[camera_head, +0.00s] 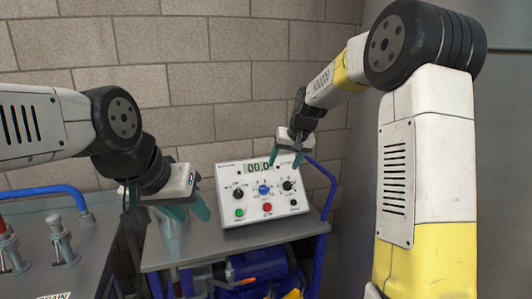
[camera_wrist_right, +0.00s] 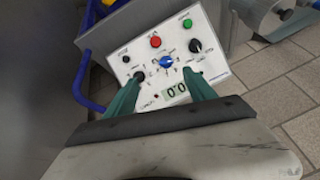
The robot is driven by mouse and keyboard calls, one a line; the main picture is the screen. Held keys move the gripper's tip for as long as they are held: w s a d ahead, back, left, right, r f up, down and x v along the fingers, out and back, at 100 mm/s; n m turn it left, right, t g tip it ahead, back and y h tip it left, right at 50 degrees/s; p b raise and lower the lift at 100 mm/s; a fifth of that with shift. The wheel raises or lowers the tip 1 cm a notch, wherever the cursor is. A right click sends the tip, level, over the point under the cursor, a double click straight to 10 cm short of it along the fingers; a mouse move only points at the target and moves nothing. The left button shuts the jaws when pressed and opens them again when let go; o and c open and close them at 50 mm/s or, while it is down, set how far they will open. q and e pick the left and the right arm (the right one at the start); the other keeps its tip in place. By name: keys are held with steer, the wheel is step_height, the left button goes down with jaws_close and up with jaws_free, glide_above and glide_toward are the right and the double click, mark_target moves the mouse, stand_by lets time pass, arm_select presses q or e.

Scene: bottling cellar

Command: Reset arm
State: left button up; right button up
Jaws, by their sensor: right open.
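My right gripper (camera_head: 286,158) is open and empty, over the top edge of a white control box (camera_head: 268,222) in the head view. In the right wrist view its two teal fingers (camera_wrist_right: 161,78) stand apart, with the control box (camera_wrist_right: 138,50) seen beyond and between them. I cannot tell whether they touch it. My left gripper (camera_head: 190,208) is to the left of the box, its teal fingers pointing down and right over the cart top. No object shows in it, and its finger gap is unclear.
The control box, with a 00.0 display (camera_head: 258,168), knobs and buttons, stands on a grey cart (camera_head: 165,258) with a blue handle (camera_head: 328,190). A metal bench (camera_head: 85,245) with fittings and a blue pipe (camera_head: 45,190) is at left. A block wall (camera_head: 240,60) closes the back.

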steer(key=s+d+r, duration=0.3)
steer(key=s+r, duration=0.1)
steer(key=s, duration=0.4)
steer(key=s+d+r, duration=0.2)
steer(key=s+r, duration=0.2)
steer(key=s, duration=0.5)
steer(key=s+d+f, duration=0.1)
steer(key=s, duration=0.8)
steer(key=s+d+f, duration=0.2)
steer(key=s, duration=0.7)
steer(key=shift+t+h, duration=0.3)
steer(key=shift+t, duration=0.1)
steer(key=shift+s, duration=0.1)
